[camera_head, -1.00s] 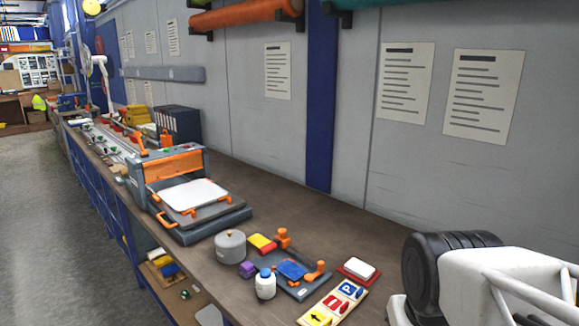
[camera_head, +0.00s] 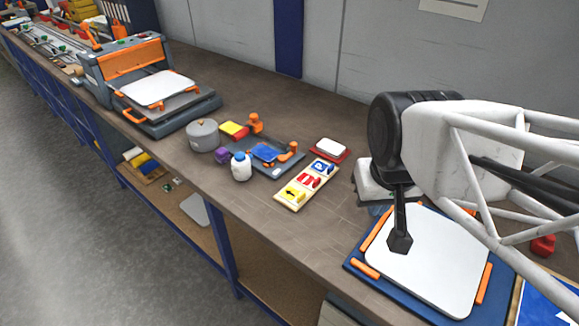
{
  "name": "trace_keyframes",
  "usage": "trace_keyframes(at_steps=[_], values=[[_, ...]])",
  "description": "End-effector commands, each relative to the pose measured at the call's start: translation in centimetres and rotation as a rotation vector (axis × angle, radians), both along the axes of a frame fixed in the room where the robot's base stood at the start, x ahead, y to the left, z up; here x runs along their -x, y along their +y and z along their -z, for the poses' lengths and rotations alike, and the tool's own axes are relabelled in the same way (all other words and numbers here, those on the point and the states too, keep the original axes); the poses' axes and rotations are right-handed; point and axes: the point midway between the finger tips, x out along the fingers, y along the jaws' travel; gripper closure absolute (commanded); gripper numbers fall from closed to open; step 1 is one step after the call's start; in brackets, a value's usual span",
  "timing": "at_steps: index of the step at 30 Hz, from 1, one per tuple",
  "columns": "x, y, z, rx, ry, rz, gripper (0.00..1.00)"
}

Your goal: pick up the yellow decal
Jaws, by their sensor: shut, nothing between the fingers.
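The yellow decal (camera_head: 294,194) lies at the near-left end of a cream strip board (camera_head: 289,206). It bears a black mark. A red decal (camera_head: 309,182) and a blue decal (camera_head: 322,168) lie beside it on the same board. My gripper (camera_head: 400,245) is black, points down and is shut and empty. It appears in front of a white plate, well to the right of the yellow decal and apart from it. I cannot tell its height above the plate.
The white plate (camera_head: 440,275) sits on a blue base with orange edge pieces. A red pad with a white block (camera_head: 331,149), a white bottle (camera_head: 241,168), a grey pot (camera_head: 203,136) and a dark tray (camera_head: 252,162) stand near the decals. Bare bench (camera_head: 310,230) lies between board and plate.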

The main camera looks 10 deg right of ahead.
Motion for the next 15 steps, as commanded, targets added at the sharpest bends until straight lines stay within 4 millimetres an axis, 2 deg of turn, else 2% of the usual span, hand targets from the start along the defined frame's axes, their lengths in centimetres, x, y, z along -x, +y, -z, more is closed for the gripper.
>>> trace_keyframes(at_steps=[3,4,15], values=[[0.0,0.0,0.0,0.0,0.0,0.0,1.0],[0.0,0.0,0.0,0.0,0.0,0.0,0.97],[0.0,0.0,0.0,0.0,0.0,0.0,0.4]])
